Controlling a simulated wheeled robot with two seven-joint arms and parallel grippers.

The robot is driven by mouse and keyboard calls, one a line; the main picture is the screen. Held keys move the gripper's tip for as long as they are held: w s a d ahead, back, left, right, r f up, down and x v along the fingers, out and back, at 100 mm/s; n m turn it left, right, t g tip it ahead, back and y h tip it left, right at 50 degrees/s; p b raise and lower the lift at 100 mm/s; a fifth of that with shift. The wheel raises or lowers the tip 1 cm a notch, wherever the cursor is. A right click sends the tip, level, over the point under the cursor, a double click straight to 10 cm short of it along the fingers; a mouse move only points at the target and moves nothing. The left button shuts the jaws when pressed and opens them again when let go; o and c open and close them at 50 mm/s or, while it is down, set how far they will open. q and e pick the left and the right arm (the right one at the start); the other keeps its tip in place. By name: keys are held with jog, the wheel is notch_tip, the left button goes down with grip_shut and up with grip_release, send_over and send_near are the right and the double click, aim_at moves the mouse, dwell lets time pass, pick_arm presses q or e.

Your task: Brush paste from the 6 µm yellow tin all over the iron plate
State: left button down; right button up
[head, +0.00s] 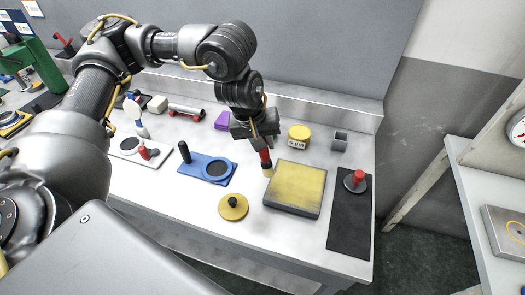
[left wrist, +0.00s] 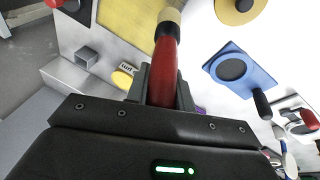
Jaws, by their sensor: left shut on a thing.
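My left gripper (head: 262,139) is shut on the red handle of a brush (head: 265,158). The brush points down, with its pale lower end at the left edge of the iron plate (head: 271,204); I cannot tell whether it touches. The plate is a square block whose top is largely yellow, with greyer patches near the edges. In the left wrist view the brush (left wrist: 166,62) runs up from between the fingers (left wrist: 160,88) towards the yellow plate (left wrist: 132,22). The yellow tin (head: 299,132), labelled 6 µm, stands behind the plate. My right gripper is out of view.
A round yellow lid with a black knob (head: 233,208) lies left of the plate. A blue holder (head: 208,172), a purple block (head: 222,120) and a small grey box (head: 340,140) are nearby. A dark mat (head: 347,226) with a red-knobbed piece lies on the right.

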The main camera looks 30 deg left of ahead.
pick_arm(q)
jog(key=shift+s+a+f, duration=0.1)
jog(key=shift+s+f, duration=0.1)
jog(key=shift+f, duration=0.05)
